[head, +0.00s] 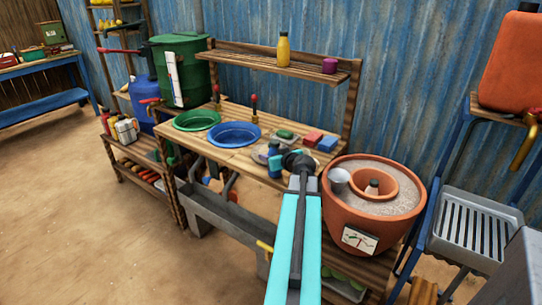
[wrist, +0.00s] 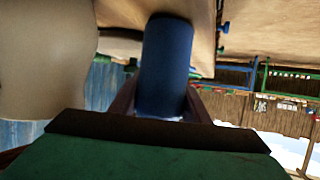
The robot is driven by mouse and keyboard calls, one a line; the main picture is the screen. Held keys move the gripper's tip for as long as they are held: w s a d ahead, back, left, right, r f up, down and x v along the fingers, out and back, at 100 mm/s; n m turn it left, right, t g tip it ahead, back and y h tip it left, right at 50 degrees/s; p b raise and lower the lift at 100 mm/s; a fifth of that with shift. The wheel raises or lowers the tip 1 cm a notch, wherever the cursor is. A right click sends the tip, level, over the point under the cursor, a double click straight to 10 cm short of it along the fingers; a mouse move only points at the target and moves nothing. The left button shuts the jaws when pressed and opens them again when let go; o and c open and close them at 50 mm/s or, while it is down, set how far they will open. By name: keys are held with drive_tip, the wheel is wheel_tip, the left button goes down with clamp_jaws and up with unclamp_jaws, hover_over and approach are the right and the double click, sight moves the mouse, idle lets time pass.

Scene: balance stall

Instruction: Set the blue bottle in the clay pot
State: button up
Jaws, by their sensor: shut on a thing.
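The blue bottle (head: 274,163) is upright at the front edge of the wooden bench, just left of my gripper (head: 281,158). In the wrist view the blue bottle (wrist: 166,62) stands between the two fingers of my gripper (wrist: 162,100), which is shut on it. I cannot tell whether its base touches the bench. The clay pot (head: 346,212) is to the right of my gripper and the bottle. It is filled with pale sand around a smaller inner clay pot, and a small capped thing shows inside the inner pot.
A yellow bottle (head: 283,48) stands on the shelf above.

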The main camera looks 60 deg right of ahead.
drive_tip(key=shift+f, duration=0.15)
idle(0.3)
drive_tip(key=o, duration=1.3)
drive_tip(key=b+v, duration=0.1)
drive_tip(key=v, duration=0.5)
drive_tip(key=shift+s+a, duration=0.1)
drive_tip(key=shift+a, duration=0.1)
drive_tip(key=shift+s+b, duration=0.1)
drive_tip(key=shift+b, duration=0.7)
drive_tip(key=b+v, duration=0.2)
drive_tip(key=b, duration=0.4)
drive_tip(key=shift+s+r, duration=0.3)
drive_tip(key=shift+r, duration=0.05)
drive_tip(key=b, duration=0.2)
drive_tip(key=s+b, duration=0.1)
drive_tip(key=b, duration=0.1)
drive_tip(key=shift+a+r, duration=0.25)
drive_tip(key=b, duration=0.3)
drive_tip(key=shift+s+a+r, duration=0.15)
drive_tip(key=shift+s+a, duration=0.1)
drive_tip(key=shift+s, duration=0.1)
